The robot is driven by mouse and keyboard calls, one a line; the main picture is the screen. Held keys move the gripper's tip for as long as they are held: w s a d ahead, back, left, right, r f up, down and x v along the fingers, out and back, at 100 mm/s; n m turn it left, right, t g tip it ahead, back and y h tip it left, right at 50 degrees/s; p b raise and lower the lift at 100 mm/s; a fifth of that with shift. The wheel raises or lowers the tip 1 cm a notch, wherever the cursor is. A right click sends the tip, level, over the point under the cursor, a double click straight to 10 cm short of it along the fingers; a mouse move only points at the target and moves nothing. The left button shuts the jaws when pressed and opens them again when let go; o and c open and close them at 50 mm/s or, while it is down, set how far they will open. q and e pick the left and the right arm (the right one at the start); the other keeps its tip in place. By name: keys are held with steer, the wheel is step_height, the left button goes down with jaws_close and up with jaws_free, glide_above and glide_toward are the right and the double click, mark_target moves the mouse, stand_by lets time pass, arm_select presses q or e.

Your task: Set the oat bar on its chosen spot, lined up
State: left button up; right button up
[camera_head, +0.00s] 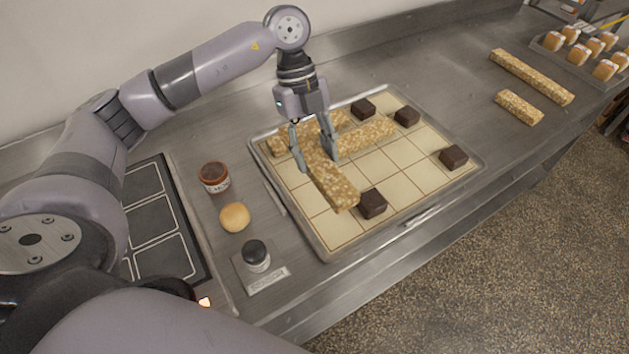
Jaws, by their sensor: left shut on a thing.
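My left gripper (317,163) is shut on an oat bar (332,182), a long speckled tan block. The bar is over the left part of a metal tray (472,172) lined with a gridded cream sheet (410,165). Its near end is beside a dark brown cube (372,204); I cannot tell whether it touches the sheet. Another oat bar (368,136) lies on the grid just right of the gripper, and more oat bar (280,140) shows behind it, partly hidden by the gripper. My right gripper is not in view.
More dark cubes (407,116) sit on the grid's far and right side. Left of the tray are a jar (214,177), a bun (235,217) and a dark-topped container (256,255). Two loose oat bars (531,76) lie at the far right. Several grid cells are bare.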

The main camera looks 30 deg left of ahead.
mark_target(305, 144)
arm_select(q)
step_height(305, 144, down, 10)
steer(key=shift+r+p, duration=0.1)
steer(key=shift+p, duration=0.4)
steer(key=o, duration=1.3)
steer(key=b+v, duration=0.2)
steer(key=v, duration=1)
steer(key=shift+s+d, duration=0.1)
